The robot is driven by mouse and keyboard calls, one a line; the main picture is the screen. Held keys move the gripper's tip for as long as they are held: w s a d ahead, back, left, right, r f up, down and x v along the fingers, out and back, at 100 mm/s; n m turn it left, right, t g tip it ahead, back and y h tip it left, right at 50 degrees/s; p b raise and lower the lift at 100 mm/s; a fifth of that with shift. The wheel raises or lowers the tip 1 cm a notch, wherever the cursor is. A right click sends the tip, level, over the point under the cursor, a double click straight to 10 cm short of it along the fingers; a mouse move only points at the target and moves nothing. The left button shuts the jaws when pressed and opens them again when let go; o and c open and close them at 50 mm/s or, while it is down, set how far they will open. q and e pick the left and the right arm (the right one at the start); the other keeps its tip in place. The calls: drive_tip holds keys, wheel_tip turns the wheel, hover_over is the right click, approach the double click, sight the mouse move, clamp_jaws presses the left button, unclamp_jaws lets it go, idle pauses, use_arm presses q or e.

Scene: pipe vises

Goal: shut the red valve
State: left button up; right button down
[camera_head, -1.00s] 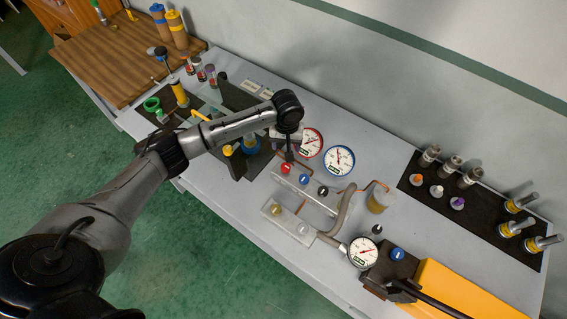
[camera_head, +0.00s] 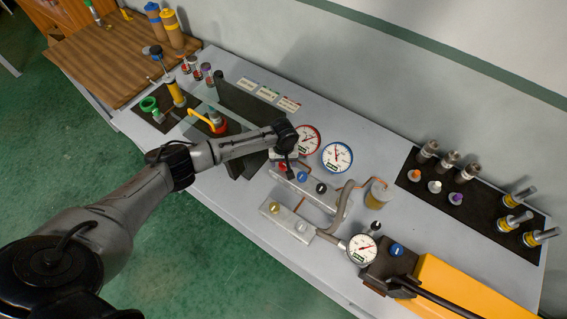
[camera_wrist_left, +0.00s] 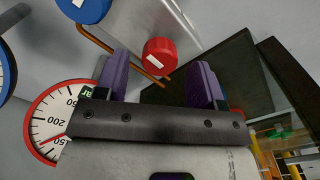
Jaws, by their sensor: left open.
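The red valve knob (camera_wrist_left: 160,57) shows in the left wrist view between the two purple finger pads of my left gripper (camera_wrist_left: 162,80). The pads stand apart on either side of it, and I see no contact. In the head view my left gripper (camera_head: 289,166) points down at the manifold block, and the red knob is mostly hidden beside its fingers. A blue knob (camera_head: 302,177) sits next to it on the same block and also shows in the left wrist view (camera_wrist_left: 83,8). My right gripper is not in view.
A red-rimmed gauge (camera_head: 306,140) and a blue-rimmed gauge (camera_head: 337,157) stand close behind the block. A black knob (camera_head: 321,188) sits on it. A lower block (camera_head: 288,222) with a yellow knob is in front. Copper pipes run near the right side.

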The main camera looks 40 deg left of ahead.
use_arm(q)
drive_tip(key=shift+f, duration=0.75)
drive_tip(key=shift+c, duration=0.2)
drive_tip(key=c, duration=0.9)
